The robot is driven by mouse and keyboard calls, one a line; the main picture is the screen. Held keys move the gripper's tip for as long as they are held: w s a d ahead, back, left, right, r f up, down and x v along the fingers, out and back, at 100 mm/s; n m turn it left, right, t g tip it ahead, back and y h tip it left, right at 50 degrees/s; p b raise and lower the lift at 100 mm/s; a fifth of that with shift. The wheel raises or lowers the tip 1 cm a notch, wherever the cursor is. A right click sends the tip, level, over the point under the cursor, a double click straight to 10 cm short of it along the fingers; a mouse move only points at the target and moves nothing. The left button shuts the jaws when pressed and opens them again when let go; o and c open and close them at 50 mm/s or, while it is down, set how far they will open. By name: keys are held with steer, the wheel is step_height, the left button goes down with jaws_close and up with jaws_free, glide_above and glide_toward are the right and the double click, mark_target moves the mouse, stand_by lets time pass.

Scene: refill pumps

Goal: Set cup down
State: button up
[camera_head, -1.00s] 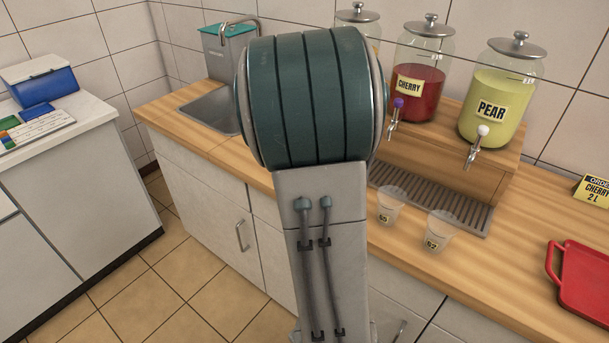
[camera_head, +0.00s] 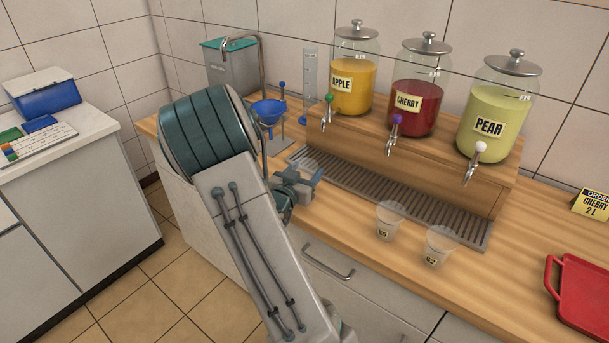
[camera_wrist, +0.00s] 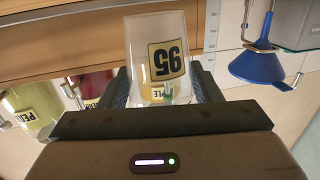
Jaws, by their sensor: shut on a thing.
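My gripper (camera_head: 298,184) is shut on a clear plastic cup (camera_wrist: 152,62), which shows between the two fingers in the wrist view. The cup has a yellow number label that looks upside down there; no drink is visible in it. In the head view only the cup's pale rim (camera_head: 306,166) shows above my gripper, near the left end of the drip tray (camera_head: 345,183). I cannot tell whether its base touches a surface. Two other clear cups with number labels, the left cup (camera_head: 390,221) and the right cup (camera_head: 439,245), stand on the wooden counter (camera_head: 500,268).
Apple (camera_head: 355,85), cherry (camera_head: 415,105) and pear (camera_head: 490,125) dispensers stand behind the tray, taps facing forward. A blue funnel (camera_head: 268,111) on a stand is left of my gripper. A red tray (camera_head: 585,295) and an order sign (camera_head: 594,203) are at right.

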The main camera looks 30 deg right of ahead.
steer(key=shift+f, duration=0.6)
steer(key=shift+f+b, duration=0.25)
steer(key=shift+b, duration=0.05)
steer(key=o, duration=0.9)
steer(key=shift+o, duration=0.2)
steer(key=shift+r+p, duration=0.2)
steer(key=shift+p, duration=0.25)
